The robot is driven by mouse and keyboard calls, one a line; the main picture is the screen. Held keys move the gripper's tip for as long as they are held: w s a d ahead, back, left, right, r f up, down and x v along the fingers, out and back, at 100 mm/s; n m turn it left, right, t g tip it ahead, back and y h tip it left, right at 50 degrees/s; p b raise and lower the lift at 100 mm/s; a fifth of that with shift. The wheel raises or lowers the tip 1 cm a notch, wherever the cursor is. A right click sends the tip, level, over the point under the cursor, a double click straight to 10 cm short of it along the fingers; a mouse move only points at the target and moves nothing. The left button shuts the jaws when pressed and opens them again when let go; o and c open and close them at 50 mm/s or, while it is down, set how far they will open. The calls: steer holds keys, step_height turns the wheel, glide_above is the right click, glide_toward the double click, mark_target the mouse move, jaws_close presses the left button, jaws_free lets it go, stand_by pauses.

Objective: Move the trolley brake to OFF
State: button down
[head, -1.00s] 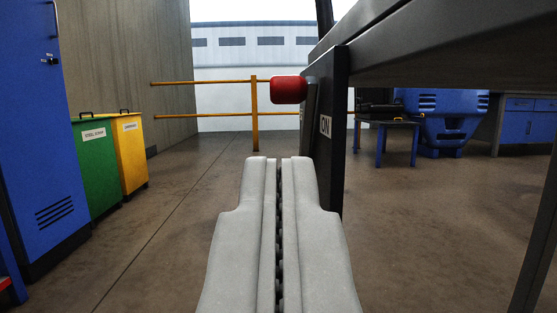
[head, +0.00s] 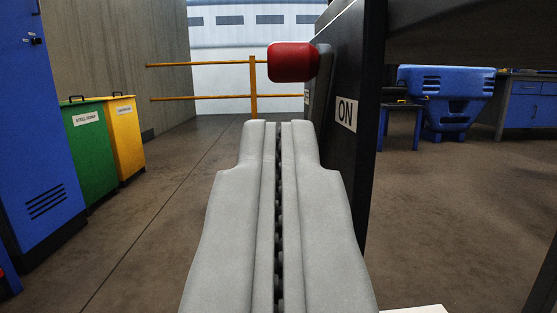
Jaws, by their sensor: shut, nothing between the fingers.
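The trolley brake shows as a red knob (head: 291,62) on a dark lever (head: 322,85) against a dark upright plate (head: 352,60). The plate carries a white ON label (head: 346,113) on its near part. A second pale label (head: 307,97) shows partly behind the lever, and its text cannot be read. My gripper (head: 278,124) is shut and empty, with its two grey fingers together. Its tips are below the red knob and left of the ON label in the picture. I see no contact with the knob or lever.
A dark frame beam (head: 470,40) runs across the upper right. A blue cabinet (head: 45,150), a green bin (head: 88,150) and a yellow bin (head: 124,135) stand at the left. Yellow railing (head: 254,90) is behind. The floor (head: 170,230) left of my gripper is clear.

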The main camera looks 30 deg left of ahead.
mark_target(277, 54)
steer(key=x, duration=0.7)
steer(key=shift+w+a+r, duration=0.1)
steer(key=shift+w, duration=0.05)
steer(key=shift+w+a+r, duration=0.35)
steer(key=shift+w+r, duration=0.1)
steer(key=shift+r, duration=0.15)
